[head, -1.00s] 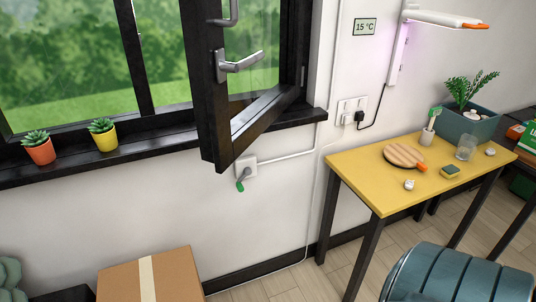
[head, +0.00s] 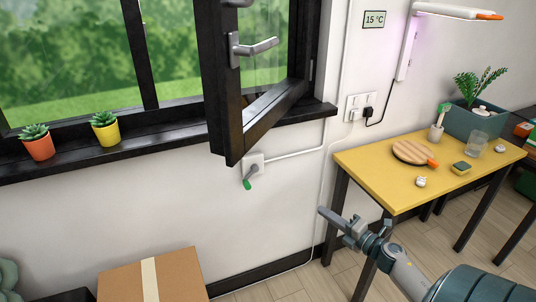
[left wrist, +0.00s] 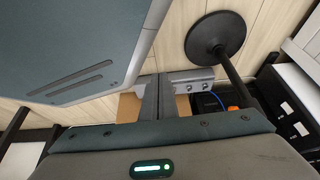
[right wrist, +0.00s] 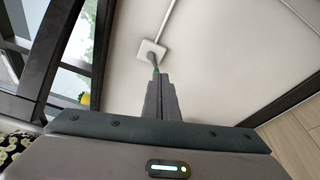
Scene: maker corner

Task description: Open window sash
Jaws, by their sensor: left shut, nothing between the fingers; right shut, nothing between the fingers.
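The dark window sash (head: 222,90) stands swung inward from its frame, with its lower corner in front of the wall. A grey lever handle (head: 254,47) is on it, pointing right. Below the sill a white wall box (head: 256,160) carries a small crank with a green grip (head: 248,183). My right gripper (head: 324,213) is shut and empty, low to the right of the crank and apart from it. In the right wrist view its shut fingers (right wrist: 158,80) point toward the wall box (right wrist: 151,49). My left gripper (left wrist: 156,82) is shut and empty, seen only in the left wrist view, above the floor.
A yellow table (head: 375,170) at right holds a round wooden board (head: 414,153), a sponge and a glass. A cardboard box (head: 180,278) stands at lower left. Two potted succulents sit on the black sill (head: 70,160). The wall around the crank is clear except for a cable conduit.

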